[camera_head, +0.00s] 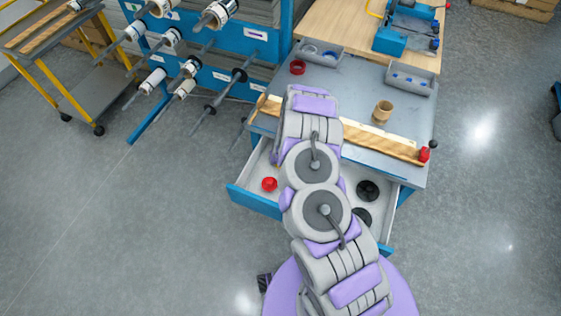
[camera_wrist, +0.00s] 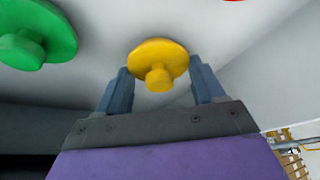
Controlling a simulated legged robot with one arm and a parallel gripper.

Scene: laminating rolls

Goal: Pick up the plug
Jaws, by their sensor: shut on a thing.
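A yellow plug (camera_wrist: 158,60), a round disc with a short knob, sits between the two fingers of my gripper (camera_wrist: 159,68) in the wrist view. The fingers are shut on it, one on each side. The pale drawer floor is close behind it. A green plug (camera_wrist: 38,36) lies to the left, apart from my gripper. In the head view my arm hides the gripper and the yellow plug; the arm reaches over the open drawer (camera_head: 256,203).
A red plug (camera_head: 269,184) and a black plug (camera_head: 368,191) lie in the drawer. The bench top above carries a wooden bar (camera_head: 383,146), a brown ring (camera_head: 382,111) and grey trays. A blue rack with rolls (camera_head: 215,55) stands at the left.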

